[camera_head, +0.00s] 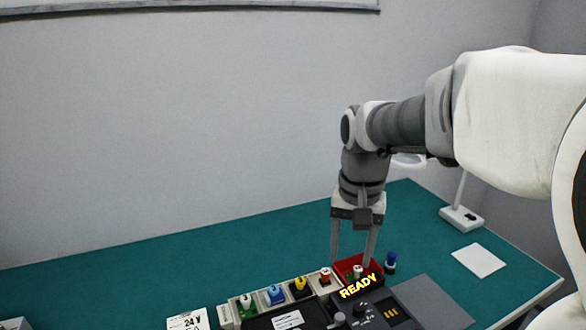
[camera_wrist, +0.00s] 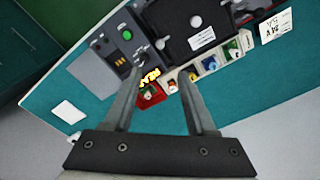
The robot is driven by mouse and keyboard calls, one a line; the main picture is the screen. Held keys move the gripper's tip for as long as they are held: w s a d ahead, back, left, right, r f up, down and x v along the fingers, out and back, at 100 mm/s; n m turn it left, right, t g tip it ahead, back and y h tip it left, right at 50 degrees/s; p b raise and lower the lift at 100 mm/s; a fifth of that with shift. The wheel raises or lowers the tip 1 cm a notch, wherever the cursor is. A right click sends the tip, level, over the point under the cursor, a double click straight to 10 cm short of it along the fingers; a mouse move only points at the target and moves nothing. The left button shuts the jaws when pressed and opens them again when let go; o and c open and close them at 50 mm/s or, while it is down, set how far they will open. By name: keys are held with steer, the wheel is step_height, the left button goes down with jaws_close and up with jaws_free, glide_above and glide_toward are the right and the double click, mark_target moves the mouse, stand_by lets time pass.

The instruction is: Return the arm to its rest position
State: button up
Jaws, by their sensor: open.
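My arm reaches in from the right in the head view and bends down over the bench. My gripper (camera_head: 353,258) points down above the red bin (camera_head: 345,266), with its two fingers apart and nothing visible between them. A small white-topped piece (camera_head: 358,271) stands in the red bin. In the wrist view the fingers of my gripper (camera_wrist: 160,84) spread on either side of the red bin (camera_wrist: 150,99) and the lit READY sign (camera_wrist: 150,77).
A dark device (camera_head: 375,312) and a row of coloured pieces (camera_head: 275,295) stand close below and left. A blue-topped piece (camera_head: 390,262) is just right of the bin. A lamp base (camera_head: 461,218) and white card (camera_head: 479,260) lie right. The bench's back left (camera_head: 130,265) is clear.

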steer(key=s+r+n+t, duration=0.2)
steer(key=s+n+t, duration=0.2)
steer(key=s, duration=0.9)
steer(key=shift+s+t, duration=0.35)
steer(key=shift+t, duration=0.25)
steer(key=shift+r, duration=0.1)
